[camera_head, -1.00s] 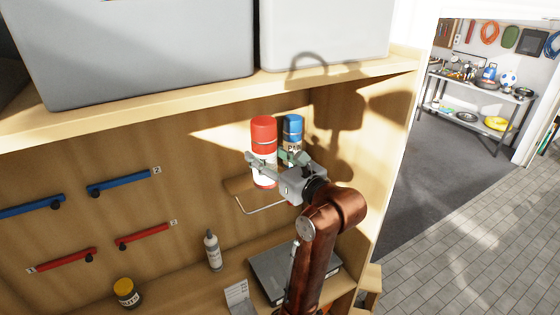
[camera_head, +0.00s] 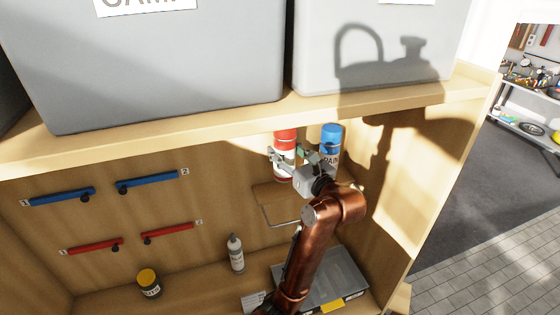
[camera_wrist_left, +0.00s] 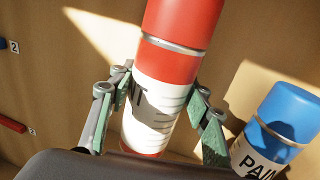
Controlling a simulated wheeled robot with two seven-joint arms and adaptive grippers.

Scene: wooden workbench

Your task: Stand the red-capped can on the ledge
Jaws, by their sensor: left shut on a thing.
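The red-capped can (camera_head: 285,141) has a white label and is held in my left gripper (camera_head: 293,160). The upper shelf's edge hides the top of its cap in the head view. In the left wrist view the can (camera_wrist_left: 165,95) sits between the two green-padded fingers (camera_wrist_left: 160,105), which close on its sides. A small wooden ledge (camera_head: 268,197) on the back panel shows below the can, partly behind my arm. I cannot tell whether the can's base touches it. A blue-capped paint can (camera_head: 331,139) stands just right of the red-capped can, with a gap between them.
The upper shelf (camera_head: 200,128) with large grey bins (camera_head: 160,70) overhangs closely. A wire bracket (camera_head: 280,222) hangs under the ledge. Below stand a bottle (camera_head: 236,254), a yellow-lidded jar (camera_head: 149,284) and a grey case (camera_head: 335,275). Blue and red handles are on the back panel at left.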

